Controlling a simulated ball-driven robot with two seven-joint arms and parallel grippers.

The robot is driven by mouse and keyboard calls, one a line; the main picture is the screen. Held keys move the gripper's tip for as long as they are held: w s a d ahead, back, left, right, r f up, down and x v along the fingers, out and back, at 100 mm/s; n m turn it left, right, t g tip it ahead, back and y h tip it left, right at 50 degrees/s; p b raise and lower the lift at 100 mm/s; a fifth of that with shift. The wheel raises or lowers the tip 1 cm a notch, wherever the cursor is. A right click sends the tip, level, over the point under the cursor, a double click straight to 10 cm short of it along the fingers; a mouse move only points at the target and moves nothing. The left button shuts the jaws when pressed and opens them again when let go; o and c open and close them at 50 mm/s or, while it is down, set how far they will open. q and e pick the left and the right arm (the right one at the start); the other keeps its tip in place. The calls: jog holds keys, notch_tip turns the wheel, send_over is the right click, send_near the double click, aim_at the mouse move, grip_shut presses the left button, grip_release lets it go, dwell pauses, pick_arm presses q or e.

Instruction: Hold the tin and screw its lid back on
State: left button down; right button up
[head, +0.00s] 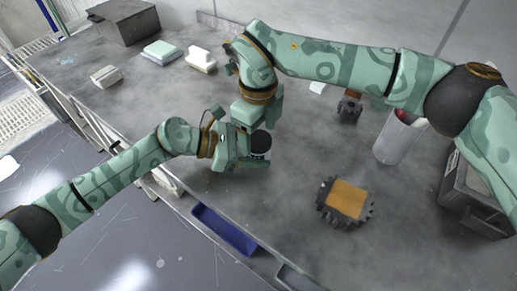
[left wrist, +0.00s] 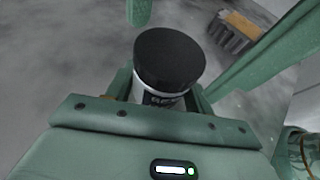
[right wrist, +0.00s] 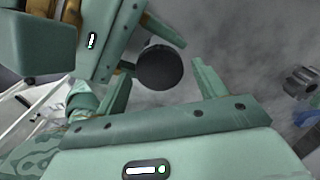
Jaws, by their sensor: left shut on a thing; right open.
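A white tin with dark lettering (left wrist: 160,99) stands in my left gripper (left wrist: 162,92), whose fingers are shut around its sides. The black round lid (left wrist: 168,58) sits on top of the tin; I cannot tell how tight it is. In the head view the dark lid (head: 260,142) shows at my left gripper (head: 257,160), low over the bench. My right gripper (right wrist: 162,85) is open just above, its fingers apart on either side of the lid (right wrist: 159,68) and not seen touching it.
On the grey bench (head: 290,210) lie a dark gear with an orange top (head: 346,200) and a smaller dark gear (head: 349,108). A pale cup (head: 394,140) and a grey bin (head: 462,205) stand right. Blocks (head: 162,52) and a dark box (head: 125,20) are at the back left.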

aim_at(259, 139)
jog(key=shift+f, duration=0.5)
jog(key=c, duration=1)
jog(key=o, duration=1.2)
jog(key=shift+c, duration=0.2)
notch_tip(259, 139, up, 12)
